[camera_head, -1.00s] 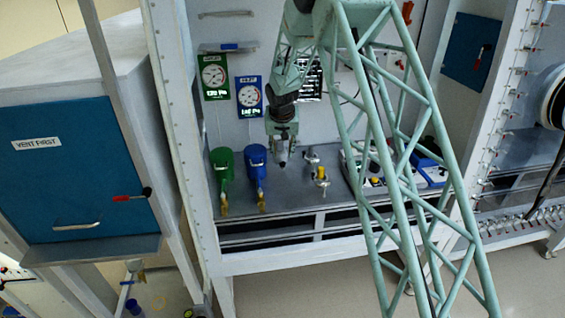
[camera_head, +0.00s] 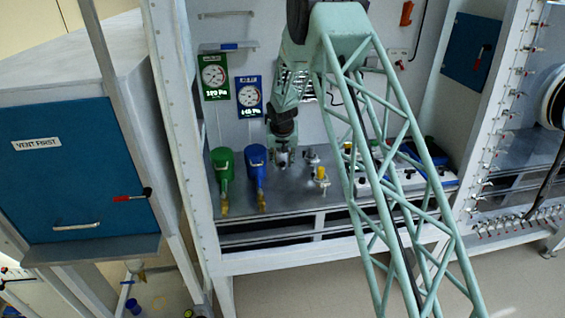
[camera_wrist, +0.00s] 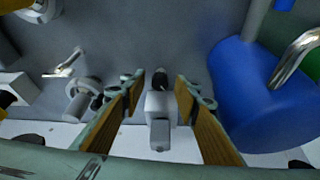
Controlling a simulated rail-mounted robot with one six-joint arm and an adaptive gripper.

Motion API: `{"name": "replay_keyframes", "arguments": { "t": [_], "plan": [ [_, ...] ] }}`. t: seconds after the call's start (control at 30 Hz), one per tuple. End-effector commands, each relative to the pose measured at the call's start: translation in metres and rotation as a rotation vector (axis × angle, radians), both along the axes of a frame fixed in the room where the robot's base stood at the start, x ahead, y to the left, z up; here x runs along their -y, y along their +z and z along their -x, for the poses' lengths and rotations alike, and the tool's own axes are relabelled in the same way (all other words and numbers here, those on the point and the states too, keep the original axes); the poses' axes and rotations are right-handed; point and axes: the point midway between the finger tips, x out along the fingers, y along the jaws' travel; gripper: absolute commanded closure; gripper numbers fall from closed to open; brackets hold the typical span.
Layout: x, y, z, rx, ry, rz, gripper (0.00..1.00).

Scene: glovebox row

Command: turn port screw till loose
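In the wrist view, a small light grey block fitting (camera_wrist: 158,108) with a dark round end (camera_wrist: 160,80) lies between my fingers. I cannot tell for certain whether this dark end is the port screw. My gripper (camera_wrist: 160,90) is open, with one tan-padded finger on each side of the fitting and visible gaps between. In the head view my gripper (camera_head: 282,160) is low over the grey bench, right of the blue canister (camera_head: 256,165). The fitting between the fingers is hidden there by my gripper.
A green canister (camera_head: 222,167) stands left of the blue one. A silver fitting with a lever (camera_wrist: 80,92) is close beside my fingers in the wrist view. A yellow-topped fitting (camera_head: 320,174) stands to the right on the bench. Two gauges (camera_head: 214,76) hang behind.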

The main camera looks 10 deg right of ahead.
Motion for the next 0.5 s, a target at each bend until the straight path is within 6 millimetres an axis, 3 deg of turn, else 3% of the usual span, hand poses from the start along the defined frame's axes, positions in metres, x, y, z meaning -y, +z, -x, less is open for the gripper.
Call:
{"name": "replay_keyframes", "arguments": {
  "t": [0.3, 0.5],
  "plan": [
    [0.0000, -0.0011, -0.0002, 0.000, 0.000, 0.000, 0.71],
    [-0.0001, -0.0010, -0.0002, 0.000, 0.000, 0.000, 0.88]
  ]
}}
